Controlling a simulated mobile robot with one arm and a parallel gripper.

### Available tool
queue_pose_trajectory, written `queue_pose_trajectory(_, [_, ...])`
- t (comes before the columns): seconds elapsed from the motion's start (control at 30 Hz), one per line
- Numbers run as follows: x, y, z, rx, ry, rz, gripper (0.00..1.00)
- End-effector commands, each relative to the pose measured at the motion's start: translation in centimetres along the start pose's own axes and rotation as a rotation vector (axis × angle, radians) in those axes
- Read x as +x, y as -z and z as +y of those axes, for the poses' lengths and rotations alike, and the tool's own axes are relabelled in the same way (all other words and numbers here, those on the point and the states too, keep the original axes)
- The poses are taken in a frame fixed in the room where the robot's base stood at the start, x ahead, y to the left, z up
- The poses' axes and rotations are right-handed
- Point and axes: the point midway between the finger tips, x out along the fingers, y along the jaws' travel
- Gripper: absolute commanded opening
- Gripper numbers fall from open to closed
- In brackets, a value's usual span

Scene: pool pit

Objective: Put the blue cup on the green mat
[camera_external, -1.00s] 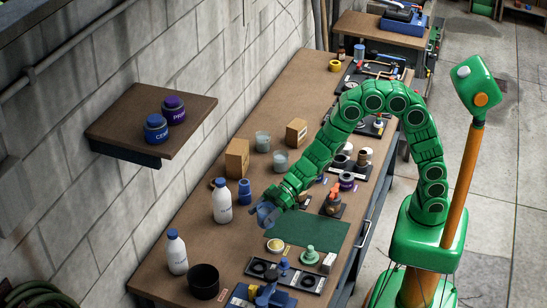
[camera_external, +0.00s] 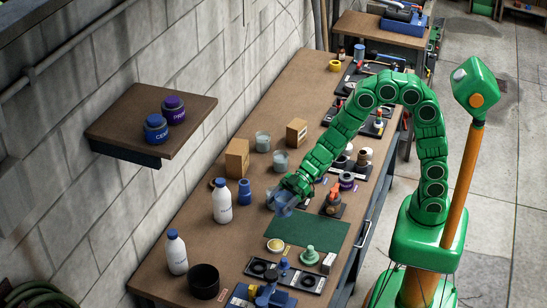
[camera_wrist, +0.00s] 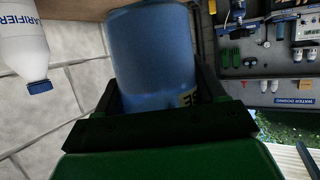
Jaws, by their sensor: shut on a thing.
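My gripper (camera_external: 284,200) is shut on the blue cup (camera_external: 279,208), above the table beside the far left corner of the green mat (camera_external: 308,229). In the wrist view the blue cup (camera_wrist: 155,55) fills the space between the dark fingers of my gripper (camera_wrist: 160,98), with part of a yellowish label showing. The mat lies flat and its visible surface is bare. My gripper partly hides the cup in the external view.
A blue cylinder (camera_external: 244,192) and a white bottle (camera_external: 222,203) stand left of my gripper. An orange-brown bottle (camera_external: 333,199) stands at the right. A green knobbed piece (camera_external: 309,255) and a small yellowish-topped jar (camera_external: 275,245) sit at the mat's near edge.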

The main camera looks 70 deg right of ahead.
Motion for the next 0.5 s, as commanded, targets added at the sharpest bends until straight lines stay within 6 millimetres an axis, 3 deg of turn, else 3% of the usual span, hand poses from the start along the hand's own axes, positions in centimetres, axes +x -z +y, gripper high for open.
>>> queue_pose_trajectory(0.2, [-1.6, -1.5, 1.1, -0.045, 0.105, -0.005, 0.33])
queue_pose_trajectory(0.5, [-4.5, -5.0, 0.6, -0.111, 0.277, -0.004, 0.33])
